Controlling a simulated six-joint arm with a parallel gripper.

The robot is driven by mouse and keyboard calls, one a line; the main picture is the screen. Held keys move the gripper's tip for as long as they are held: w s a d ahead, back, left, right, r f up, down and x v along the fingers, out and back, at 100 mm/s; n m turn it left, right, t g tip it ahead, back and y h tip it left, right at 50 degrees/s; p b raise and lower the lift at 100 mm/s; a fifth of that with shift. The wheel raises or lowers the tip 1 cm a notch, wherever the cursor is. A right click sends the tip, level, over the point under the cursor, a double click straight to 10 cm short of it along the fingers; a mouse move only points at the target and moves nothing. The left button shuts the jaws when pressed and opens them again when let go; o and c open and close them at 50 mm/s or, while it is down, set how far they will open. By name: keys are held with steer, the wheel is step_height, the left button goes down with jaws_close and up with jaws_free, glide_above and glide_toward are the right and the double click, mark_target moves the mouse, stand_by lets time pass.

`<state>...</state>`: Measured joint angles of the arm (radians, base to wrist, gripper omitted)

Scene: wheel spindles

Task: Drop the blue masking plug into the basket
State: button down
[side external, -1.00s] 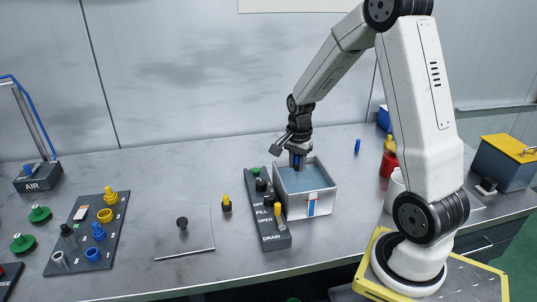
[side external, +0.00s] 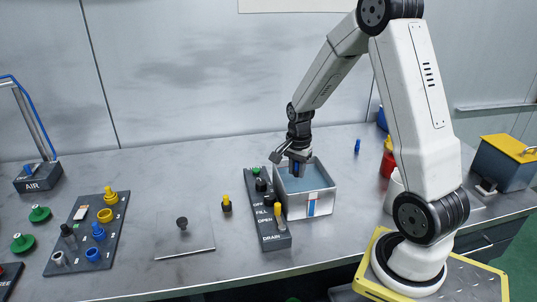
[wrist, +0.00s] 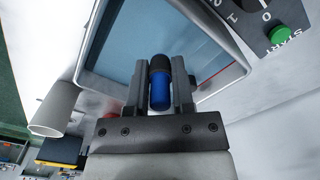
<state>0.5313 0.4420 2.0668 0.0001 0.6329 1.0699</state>
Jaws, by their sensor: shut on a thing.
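My gripper (side external: 297,166) is over the open white box (side external: 325,203), its fingers low near the box's opening. In the wrist view my gripper (wrist: 159,75) is shut on the blue masking plug (wrist: 159,94), a blue cylinder with a dark end between the two fingers. The plug also shows as a small dark blue piece below the jaws in the side view. The box has a pale blue inside and a blue stripe on its front; its rim also fills the top of the wrist view (wrist: 232,75). I cannot make out a separate basket.
A dark control panel (side external: 268,232) with a green button stands left of the box. Another blue piece (side external: 357,146) stands behind it to the right. A white cup (side external: 393,190) and a red container (side external: 388,166) are at right. A parts board (side external: 75,262) lies far left.

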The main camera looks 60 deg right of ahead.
mark_target(297, 162)
steer(key=shift+c, duration=2)
jaws_free()
steer(key=shift+r, duration=0.1)
steer(key=shift+r, duration=3.85)
steer(key=shift+a, duration=0.1)
steer(key=s+a+f+n+t, duration=0.1)
steer(key=s+a+f+n, duration=0.1)
steer(key=a+n, duration=0.7)
steer(key=s+a+f+n+t, duration=0.1)
steer(key=s+a+f+n, duration=0.1)
steer(key=a+n, duration=0.7)
steer(key=shift+s+a+f+t, duration=0.15)
steer(key=shift+s+a+t, duration=0.15)
steer(key=shift+s+a, duration=0.4)
